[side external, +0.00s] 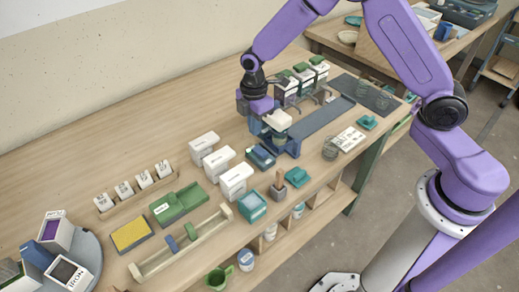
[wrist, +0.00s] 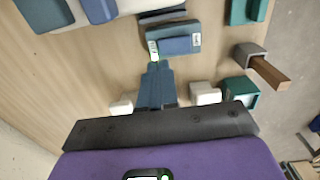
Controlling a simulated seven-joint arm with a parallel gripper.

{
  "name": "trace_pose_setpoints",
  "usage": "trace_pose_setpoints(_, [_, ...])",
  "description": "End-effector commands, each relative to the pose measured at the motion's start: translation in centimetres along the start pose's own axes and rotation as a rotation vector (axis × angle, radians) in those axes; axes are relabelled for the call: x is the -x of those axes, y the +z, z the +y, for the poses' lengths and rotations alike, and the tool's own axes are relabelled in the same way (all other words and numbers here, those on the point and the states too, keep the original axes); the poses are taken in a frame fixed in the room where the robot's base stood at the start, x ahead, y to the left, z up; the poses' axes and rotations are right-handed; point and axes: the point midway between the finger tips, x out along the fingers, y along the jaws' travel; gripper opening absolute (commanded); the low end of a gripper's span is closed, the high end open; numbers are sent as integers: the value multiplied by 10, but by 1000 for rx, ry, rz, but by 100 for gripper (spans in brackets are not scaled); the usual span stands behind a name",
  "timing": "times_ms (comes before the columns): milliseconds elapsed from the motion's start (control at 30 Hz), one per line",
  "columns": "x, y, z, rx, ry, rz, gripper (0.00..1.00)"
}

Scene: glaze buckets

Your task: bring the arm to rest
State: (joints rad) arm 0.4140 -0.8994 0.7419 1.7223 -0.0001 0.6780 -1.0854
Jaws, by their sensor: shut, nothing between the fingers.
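In the side view my gripper (side external: 259,106) hangs over the bench beside a blue stand (side external: 290,144), above the blue tray area. The fingertips are hard to make out there. In the wrist view the closed fingers point towards a blue box (wrist: 174,42) with a pale label. I cannot tell how much height lies between them.
White boxes (side external: 237,181), a green tray (side external: 178,204), a yellow pad (side external: 131,233) and a long wooden rack (side external: 181,244) stand to the left. A grey cup with a wooden handle (side external: 277,191) is near the front edge. Bare bench (side external: 95,155) lies along the wall.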

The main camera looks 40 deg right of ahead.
Motion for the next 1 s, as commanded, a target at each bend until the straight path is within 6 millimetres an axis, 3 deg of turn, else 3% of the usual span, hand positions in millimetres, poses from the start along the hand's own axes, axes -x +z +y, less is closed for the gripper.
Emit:
trace_pose_setpoints(200, [14, 0, 0, 0, 1, 1, 0])
trace_pose_setpoints(633, [22, -2, -8, -9, 2, 1, 0])
trace_pose_setpoints(767, [46, -8, -36, -49, 7, 5, 0])
trace_pose_setpoints(1000, [101, -6, -128, -179, 13, 14, 0])
